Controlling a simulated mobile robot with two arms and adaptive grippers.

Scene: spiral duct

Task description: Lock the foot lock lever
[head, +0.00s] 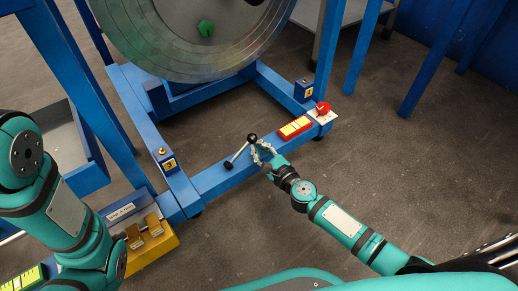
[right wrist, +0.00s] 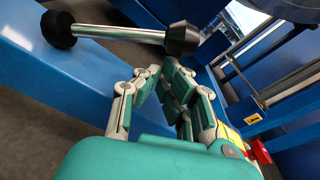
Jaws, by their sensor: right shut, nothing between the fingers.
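The foot lock lever is a short metal rod with black ends on the front blue beam; in the head view its rod (head: 239,154) slants from a black knob at upper right to a black end at lower left.
The blue frame beam (head: 213,177) runs below a large round metal disc (head: 190,35). A red button (head: 323,107) and a red-yellow box (head: 295,128) sit on its right end. A yellow pedal box (head: 152,247) stands at lower left.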

